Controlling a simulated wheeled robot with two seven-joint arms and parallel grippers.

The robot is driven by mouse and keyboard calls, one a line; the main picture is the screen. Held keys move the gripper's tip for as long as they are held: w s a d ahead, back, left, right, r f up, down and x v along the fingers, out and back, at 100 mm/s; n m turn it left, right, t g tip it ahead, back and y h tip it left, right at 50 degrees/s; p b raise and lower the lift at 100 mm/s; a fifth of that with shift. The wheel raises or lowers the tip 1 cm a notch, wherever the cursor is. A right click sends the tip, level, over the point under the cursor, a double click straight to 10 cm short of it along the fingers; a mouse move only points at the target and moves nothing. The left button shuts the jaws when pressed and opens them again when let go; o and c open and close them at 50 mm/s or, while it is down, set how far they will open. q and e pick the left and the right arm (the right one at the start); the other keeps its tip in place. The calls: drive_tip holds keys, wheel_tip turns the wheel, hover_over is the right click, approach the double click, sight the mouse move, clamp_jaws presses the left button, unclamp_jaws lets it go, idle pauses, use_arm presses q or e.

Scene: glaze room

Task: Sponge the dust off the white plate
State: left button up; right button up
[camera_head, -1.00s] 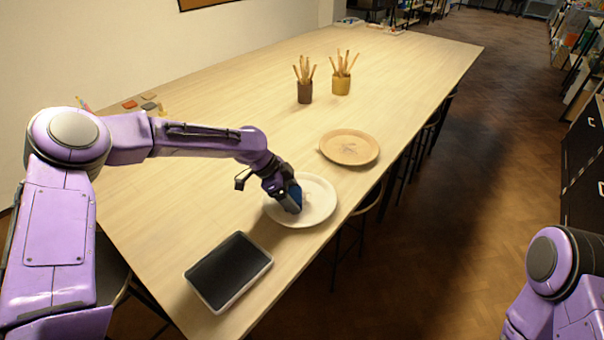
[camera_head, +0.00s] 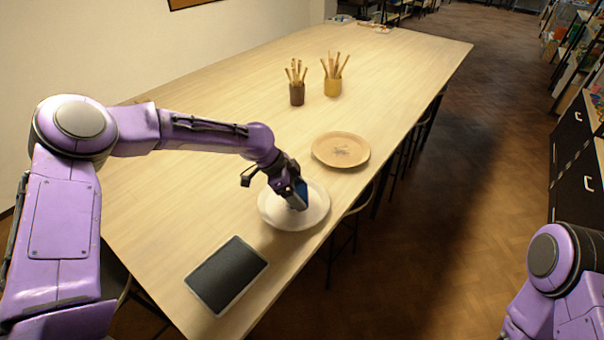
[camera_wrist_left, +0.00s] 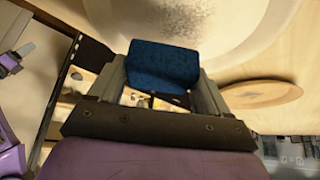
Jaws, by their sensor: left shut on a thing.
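The white plate (camera_head: 276,215) lies on the table near its right edge; it also fills the top of the left wrist view (camera_wrist_left: 225,22). My left gripper (camera_head: 298,196) is over the plate and shut on a blue sponge (camera_head: 302,190). In the left wrist view the sponge (camera_wrist_left: 162,66) sits between the two fingers, against or just above the plate; I cannot tell which. Greyish specks show on the plate beside the sponge in that view. My right gripper is out of view; only part of my right arm shows at the lower right.
A tan plate (camera_head: 341,150) lies just beyond the white plate. A dark tray with a pale rim (camera_head: 228,275) lies nearer. A brown cup (camera_head: 297,95) and a yellow cup (camera_head: 332,87) hold wooden tools further back. The table's middle (camera_head: 215,115) is clear.

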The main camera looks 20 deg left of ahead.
use_arm(q)
wheel_tip(320, 180, up, 2)
drive_tip(key=shift+r+p, duration=0.1)
drive_tip(key=shift+p, duration=0.5)
drive_tip(key=shift+a+r+p, duration=0.15)
drive_tip(key=shift+r+p, duration=0.6)
drive_tip(key=shift+r, duration=0.35)
